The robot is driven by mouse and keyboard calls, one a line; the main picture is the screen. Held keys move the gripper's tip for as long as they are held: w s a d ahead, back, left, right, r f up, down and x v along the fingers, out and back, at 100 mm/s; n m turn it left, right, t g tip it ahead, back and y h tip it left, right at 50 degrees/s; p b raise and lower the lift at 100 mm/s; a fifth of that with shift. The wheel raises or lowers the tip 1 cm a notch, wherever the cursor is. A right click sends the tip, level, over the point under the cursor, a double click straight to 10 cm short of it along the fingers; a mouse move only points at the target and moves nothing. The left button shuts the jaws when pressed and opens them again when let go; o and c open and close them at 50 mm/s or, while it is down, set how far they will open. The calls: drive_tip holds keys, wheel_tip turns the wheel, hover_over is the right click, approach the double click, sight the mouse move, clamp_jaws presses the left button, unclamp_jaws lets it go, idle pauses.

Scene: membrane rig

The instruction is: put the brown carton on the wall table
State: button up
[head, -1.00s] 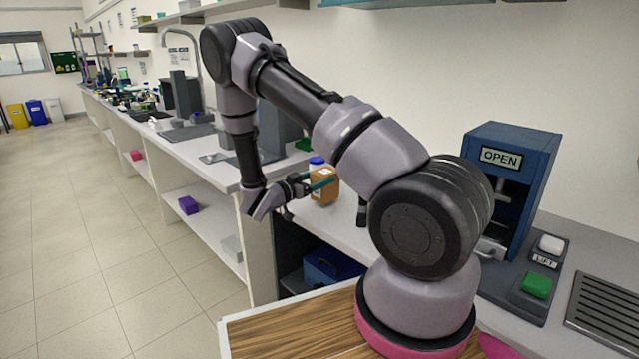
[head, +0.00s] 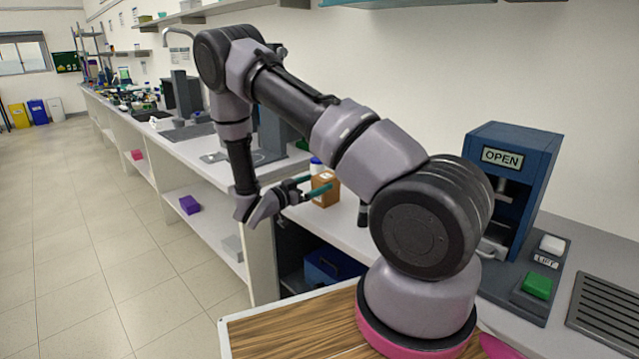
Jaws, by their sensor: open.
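The brown carton (head: 325,192) stands upright on the white wall table (head: 342,226), near its front edge. It has a small white label on top. My gripper (head: 318,186) is open at the carton, its teal fingertips on the near side and above left of the carton. I cannot tell whether the fingers touch it. A white bottle with a blue cap (head: 316,165) stands just behind the carton, partly hidden.
A blue press marked OPEN (head: 514,180) stands on the right, with a green button (head: 537,286) in front. A dark cylinder (head: 362,214) is right of the carton. A blue box (head: 330,268) sits below the counter. Purple box (head: 189,205) lies on a lower shelf.

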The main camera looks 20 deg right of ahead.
drive_tip(key=v, duration=1)
drive_tip(key=s+d+r+n+g+y, duration=0.1)
drive_tip(key=s+d+r+g+y, duration=0.3)
drive_tip(key=s+r, duration=0.3)
drive_tip(key=s+d+r+g+y, duration=0.3)
drive_tip(key=s+r+g+y, duration=0.15)
drive_tip(key=r, duration=0.55)
drive_tip(key=s+a+r+n+t+y, duration=0.2)
drive_tip(key=s+r+n+t+y, duration=0.2)
drive_tip(key=r, duration=0.4)
drive_tip(key=s+a+r+n+t+y, duration=0.3)
drive_tip(key=s+r+n+t+y, duration=0.1)
drive_tip(key=s+r, duration=0.4)
drive_tip(key=shift+s+a+r+t+y, duration=0.25)
drive_tip(key=shift+r+t+y, duration=0.25)
drive_tip(key=shift+y, duration=0.55)
